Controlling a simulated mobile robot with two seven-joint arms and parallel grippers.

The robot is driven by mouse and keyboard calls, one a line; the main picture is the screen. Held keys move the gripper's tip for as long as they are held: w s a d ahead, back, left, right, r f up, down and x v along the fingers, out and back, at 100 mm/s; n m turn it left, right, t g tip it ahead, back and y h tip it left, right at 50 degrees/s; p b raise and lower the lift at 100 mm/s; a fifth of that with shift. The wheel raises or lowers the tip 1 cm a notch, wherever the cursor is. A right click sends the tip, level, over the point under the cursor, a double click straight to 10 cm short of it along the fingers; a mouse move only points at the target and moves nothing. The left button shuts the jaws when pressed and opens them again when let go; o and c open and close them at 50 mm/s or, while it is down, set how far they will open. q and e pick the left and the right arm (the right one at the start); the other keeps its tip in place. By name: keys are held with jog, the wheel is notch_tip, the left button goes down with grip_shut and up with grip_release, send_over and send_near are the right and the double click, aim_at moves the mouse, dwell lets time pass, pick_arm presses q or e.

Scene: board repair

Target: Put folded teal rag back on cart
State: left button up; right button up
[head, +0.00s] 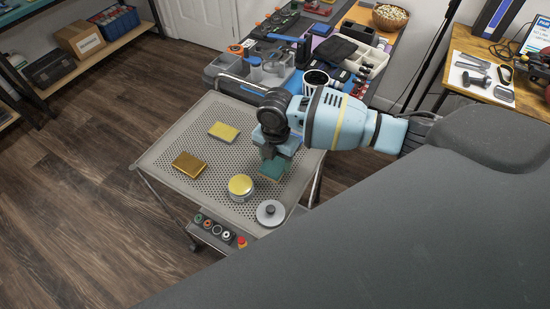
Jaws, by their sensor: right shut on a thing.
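The folded teal rag (272,169) shows just under the tips of my right gripper (272,157). The gripper points down and is shut on the rag. The rag is at the right part of the perforated grey cart top (205,150); I cannot tell whether it touches the surface. The gripper's fingers and the arm hide part of the rag and the cart's back right corner. My left gripper is not in view.
On the cart are a yellow sponge (223,131), a brown-gold block (188,165), a yellow-topped tin (240,187) and a grey round lid (270,212). Several small rolls (214,229) sit on a lower front shelf. A cluttered workbench (300,70) stands behind the cart.

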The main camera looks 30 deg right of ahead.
aim_at(275, 162)
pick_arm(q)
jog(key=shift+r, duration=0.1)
pick_arm(e)
jog(key=shift+f, duration=0.1)
jog(key=o, duration=0.9)
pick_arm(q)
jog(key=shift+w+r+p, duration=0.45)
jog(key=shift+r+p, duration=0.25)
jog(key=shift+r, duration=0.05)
pick_arm(e)
jog(key=shift+r, duration=6.15)
